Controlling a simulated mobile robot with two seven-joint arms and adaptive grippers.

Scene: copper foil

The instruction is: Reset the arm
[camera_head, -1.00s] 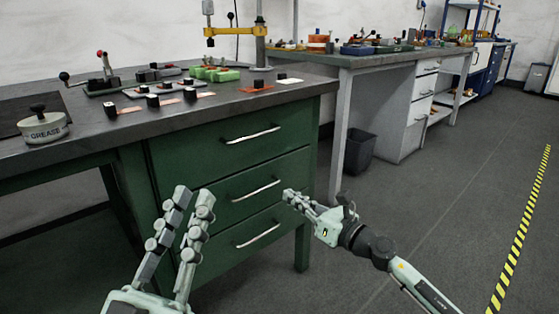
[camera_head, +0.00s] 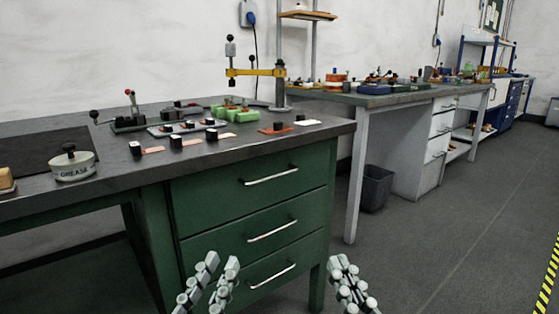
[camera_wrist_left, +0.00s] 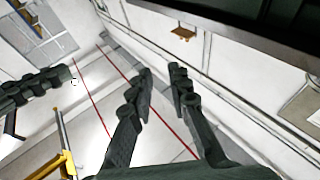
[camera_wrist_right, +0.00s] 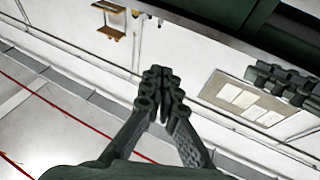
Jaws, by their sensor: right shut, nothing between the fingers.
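My left gripper (camera_head: 221,260) is low in the head view, in front of the green drawers. Its fingers point up. The left wrist view shows its two fingers (camera_wrist_left: 161,72) with a gap between the tips and nothing in it. My right gripper (camera_head: 341,262) is low and to the right of the left one, past the bench's right end in the picture. The right wrist view shows its fingers (camera_wrist_right: 157,74) together and empty. Both grippers are apart from the bench and from each other. My forearms are mostly out of the head view.
The dark bench top (camera_head: 110,200) carries a grease tin (camera_head: 73,166), copper-coloured strips (camera_head: 232,134) with black blocks, and green blocks (camera_head: 236,114). A yellow bracket (camera_head: 256,72) stands behind. A second table (camera_head: 385,98) and a bin (camera_head: 376,188) are further right. Open floor lies at right.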

